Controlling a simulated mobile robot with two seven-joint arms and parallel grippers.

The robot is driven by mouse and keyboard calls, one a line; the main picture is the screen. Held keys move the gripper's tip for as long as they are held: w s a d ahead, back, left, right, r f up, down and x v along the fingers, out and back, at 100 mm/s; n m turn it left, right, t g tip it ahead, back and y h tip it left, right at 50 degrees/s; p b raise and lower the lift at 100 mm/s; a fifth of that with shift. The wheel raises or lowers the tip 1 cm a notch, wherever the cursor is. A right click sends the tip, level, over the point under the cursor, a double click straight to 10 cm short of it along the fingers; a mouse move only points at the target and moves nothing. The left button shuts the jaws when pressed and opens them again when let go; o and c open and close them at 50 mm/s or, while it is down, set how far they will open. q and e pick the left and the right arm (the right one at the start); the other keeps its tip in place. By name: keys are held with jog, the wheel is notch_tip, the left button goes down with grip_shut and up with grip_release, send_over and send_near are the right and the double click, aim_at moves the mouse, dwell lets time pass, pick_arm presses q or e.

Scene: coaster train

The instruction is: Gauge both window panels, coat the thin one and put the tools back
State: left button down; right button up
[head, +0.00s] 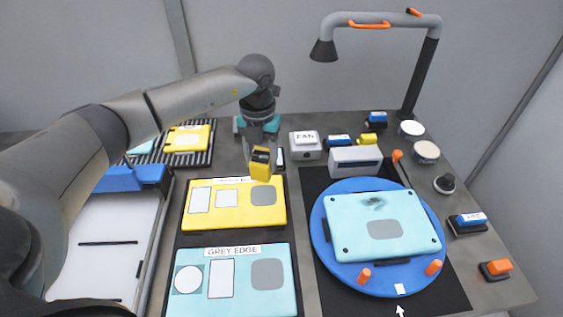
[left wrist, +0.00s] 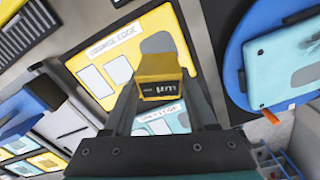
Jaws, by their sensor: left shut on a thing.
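My left gripper (head: 262,146) is shut on a small yellow gauge (head: 260,165), held upright above the back edge of the yellow board. In the left wrist view the gauge (left wrist: 160,80) shows a dark display, too small to read fully. A teal panel (head: 405,212) with a grey patch and a dark smudge lies on the blue turntable (head: 330,272). A yellow panel (head: 188,137) lies on the black ribbed rack at the back left, beside a partly hidden teal one (head: 143,148). My right gripper is out of view.
The yellow board (head: 235,217) and teal GREY EDGE board (head: 230,295) lie left of the turntable. A FAN box (head: 305,149), grey box (head: 356,165), blue and yellow blocks and round pots stand behind. A lamp (head: 324,50) overhangs the back right. Orange pegs (head: 365,276) stand on the turntable.

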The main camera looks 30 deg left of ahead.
aim_at(262, 176)
pick_arm(q)
jog(key=shift+a+f+b, duration=0.1)
jog(key=shift+f+b, duration=2.2)
jog(key=shift+f, duration=0.65)
jog(key=shift+f+b, duration=0.6)
jog(key=shift+f, duration=0.3)
jog(key=shift+f, duration=0.2)
jog(key=shift+c, duration=0.6)
grip_release()
jog(key=shift+r, duration=0.1)
